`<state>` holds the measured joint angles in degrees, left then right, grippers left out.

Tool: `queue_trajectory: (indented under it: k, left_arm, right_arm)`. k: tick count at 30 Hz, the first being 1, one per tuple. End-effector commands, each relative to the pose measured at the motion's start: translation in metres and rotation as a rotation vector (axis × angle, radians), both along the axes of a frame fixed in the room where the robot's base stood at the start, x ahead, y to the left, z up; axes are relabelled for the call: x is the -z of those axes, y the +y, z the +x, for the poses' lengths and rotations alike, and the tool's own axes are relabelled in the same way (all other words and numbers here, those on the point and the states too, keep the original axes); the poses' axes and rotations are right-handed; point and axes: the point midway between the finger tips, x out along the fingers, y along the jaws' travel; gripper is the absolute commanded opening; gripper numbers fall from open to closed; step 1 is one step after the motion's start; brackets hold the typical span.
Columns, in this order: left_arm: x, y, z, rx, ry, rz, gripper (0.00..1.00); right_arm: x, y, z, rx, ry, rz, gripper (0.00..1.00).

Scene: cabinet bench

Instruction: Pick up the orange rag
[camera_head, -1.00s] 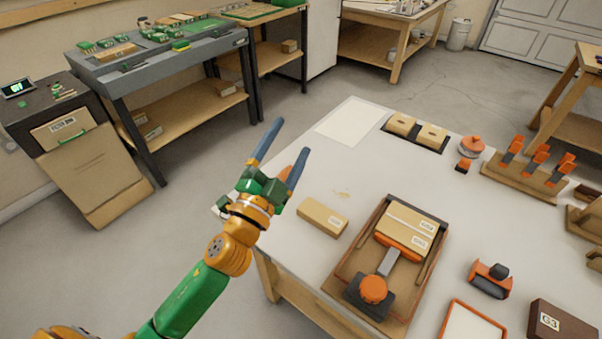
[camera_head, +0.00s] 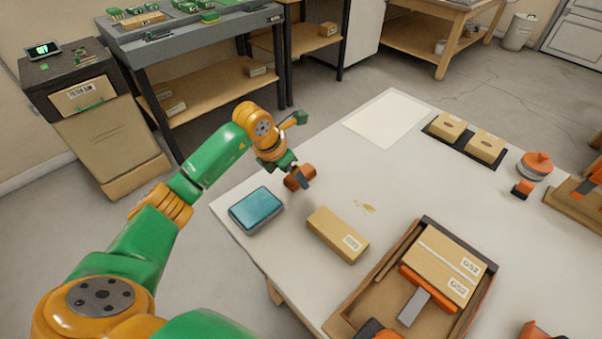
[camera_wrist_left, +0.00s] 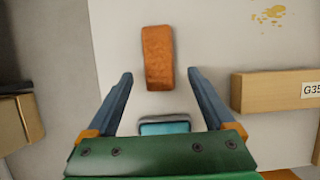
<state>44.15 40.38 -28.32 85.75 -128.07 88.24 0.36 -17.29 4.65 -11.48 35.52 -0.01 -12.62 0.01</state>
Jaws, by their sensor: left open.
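The orange rag (camera_head: 299,177) is a small folded block on the white table near its left edge, behind the teal-topped case. In the left wrist view the rag (camera_wrist_left: 157,58) lies flat, its long side running away from me, just beyond the fingertips. My left gripper (camera_head: 304,181) is over the rag in the head view, pointing down and partly covering it. In the left wrist view its two blue-grey fingers (camera_wrist_left: 158,76) are spread wide with nothing between the tips. My right gripper is out of view.
The teal-topped case (camera_head: 256,209) sits at the table's left edge, near the rag. A cardboard box (camera_head: 338,234) lies to the right. A wooden tray (camera_head: 347,322) with boxes stands at the front. A white sheet (camera_head: 388,119) lies flat behind. Brownish stains (camera_head: 365,208) mark the table.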

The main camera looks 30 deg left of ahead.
Motion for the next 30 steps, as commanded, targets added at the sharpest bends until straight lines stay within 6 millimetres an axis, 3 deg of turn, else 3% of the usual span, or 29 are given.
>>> queue_trajectory:
  k: [3,9,11,19,30]
  left_arm:
    - [0.013,-0.002,0.005,0.000,-0.001,-0.001,0.88]
    - [0.014,-0.002,0.005,0.001,-0.002,-0.001,0.88]
    - [0.014,-0.002,0.005,0.001,-0.002,-0.001,0.74]
    - [0.014,-0.002,0.005,0.001,-0.003,-0.001,0.01]
    - [0.004,-0.002,0.006,0.003,-0.006,-0.002,0.00]
  right_arm:
    - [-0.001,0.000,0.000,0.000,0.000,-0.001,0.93]
    - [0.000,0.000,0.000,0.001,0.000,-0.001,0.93]
    - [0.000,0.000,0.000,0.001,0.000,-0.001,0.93]
    - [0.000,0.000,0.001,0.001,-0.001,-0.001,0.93]
    - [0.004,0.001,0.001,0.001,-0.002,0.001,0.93]
